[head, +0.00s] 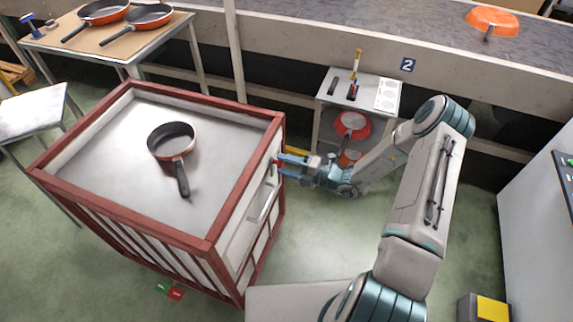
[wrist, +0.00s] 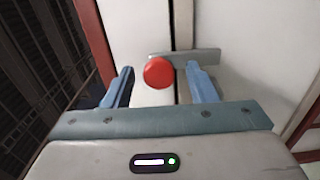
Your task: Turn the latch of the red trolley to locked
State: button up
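The red trolley (head: 247,181) has a red frame, pale panels and a metal top with a pan on it. Its latch shows in the wrist view as a grey bar (wrist: 207,56) with a round red knob (wrist: 158,72) at its left end. The bar lies nearly level across the dark gap between two pale panels. My gripper (head: 282,160) is at the trolley's right side. In the wrist view my gripper (wrist: 160,75) is open, with one blue finger on each side of the knob and visible gaps to it. In the head view the latch is mostly hidden.
A handle (head: 264,203) sticks out of the trolley's side near my gripper. A small table (head: 369,92) with tools and pans below stands behind my arm. A conveyor (head: 400,35) runs along the back. Green floor (head: 320,245) is clear right of the trolley.

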jog(key=v, duration=1.3)
jog(key=shift+d+b, duration=0.4)
jog(key=shift+b, duration=0.05)
jog(key=shift+s+r, duration=0.1)
jog(key=shift+r, duration=0.05)
jog(key=s+a+r+n+g+h+p, duration=0.1)
jog(key=s+a+r+n+g+h, duration=0.3)
jog(key=r+n, duration=0.55)
jog(key=s+a+r+n+g+h+p, duration=0.1)
jog(key=s+r+n+g+h, duration=0.35)
jog(key=n, duration=0.75)
jog(key=s+d+r+n+t+h+p, duration=0.1)
jog(key=s+r+n+h, duration=0.3)
jog(key=r+n, duration=0.4)
jog(key=s+d+r+n+t+h+p, duration=0.1)
jog(key=s+r+n+t+h, duration=0.1)
jog(key=s+r+n+h, duration=0.2)
jog(key=shift+s+d+r+n+t, duration=0.4)
jog(key=shift+s+r+n, duration=1.35)
jog(key=shift+r+n, duration=1.5)
